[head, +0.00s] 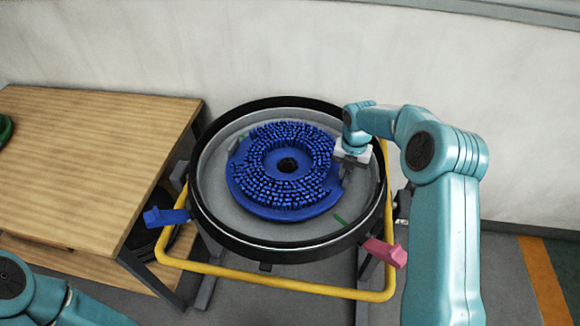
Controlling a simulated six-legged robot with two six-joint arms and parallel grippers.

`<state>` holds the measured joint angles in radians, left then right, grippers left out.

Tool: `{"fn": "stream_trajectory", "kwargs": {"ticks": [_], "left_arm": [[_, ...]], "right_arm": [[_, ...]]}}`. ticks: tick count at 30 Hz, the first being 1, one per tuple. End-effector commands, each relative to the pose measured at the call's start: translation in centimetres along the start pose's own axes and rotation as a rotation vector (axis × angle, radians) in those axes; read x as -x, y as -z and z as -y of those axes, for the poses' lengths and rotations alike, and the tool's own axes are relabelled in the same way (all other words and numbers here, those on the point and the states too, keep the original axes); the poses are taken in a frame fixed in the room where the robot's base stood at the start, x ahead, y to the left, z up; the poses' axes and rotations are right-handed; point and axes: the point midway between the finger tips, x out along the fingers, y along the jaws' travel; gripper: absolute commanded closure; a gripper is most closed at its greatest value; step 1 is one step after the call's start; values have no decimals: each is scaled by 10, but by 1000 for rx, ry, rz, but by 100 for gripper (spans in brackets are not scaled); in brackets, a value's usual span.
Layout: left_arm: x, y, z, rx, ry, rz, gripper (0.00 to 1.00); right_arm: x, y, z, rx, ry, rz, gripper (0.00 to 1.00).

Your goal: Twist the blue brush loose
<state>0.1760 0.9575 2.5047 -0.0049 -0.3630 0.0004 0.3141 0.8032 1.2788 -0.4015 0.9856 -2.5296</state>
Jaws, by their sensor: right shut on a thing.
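The blue brush (256,203) is a round disc with rings of bristles and a dark centre hole. It lies bristles up inside a round grey holder with a black rim (225,239). My right gripper (347,172) reaches in over the right side of the holder and is shut on the brush's right edge. Its fingertips are small and partly hidden at this angle. My left arm shows only at the bottom left corner; its gripper is out of view.
A yellow tube frame (270,284) surrounds the holder. A blue lever (166,217) sticks out at its left and a pink lever (385,252) at its right. A wooden table (85,165) stands at the left, with part of a green thing (5,129) on it. A pale wall is behind.

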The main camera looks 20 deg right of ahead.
Motion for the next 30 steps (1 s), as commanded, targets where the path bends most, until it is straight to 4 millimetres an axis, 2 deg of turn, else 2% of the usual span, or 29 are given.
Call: {"fn": "stream_trajectory", "kwargs": {"ticks": [13, 23, 24, 26, 27, 30], "left_arm": [[2, 0, -1, 0, 0, 0, 34], [10, 0, -3, 0, 0, 0, 34], [9, 0, -3, 0, 0, 0, 34], [8, 0, -3, 0, 0, 0, 34], [8, 0, -3, 0, 0, 0, 34], [8, 0, -3, 0, 0, 0, 34]], "right_arm": [[0, -2, 0, 13, 0, 0, 100], [1, -14, -2, 80, 0, -1, 100], [0, -15, -2, 84, 0, -1, 74], [0, -14, -2, 83, 0, -1, 55], [0, -14, -2, 83, 0, -1, 51], [0, -15, -2, 82, 0, 0, 51]]}}
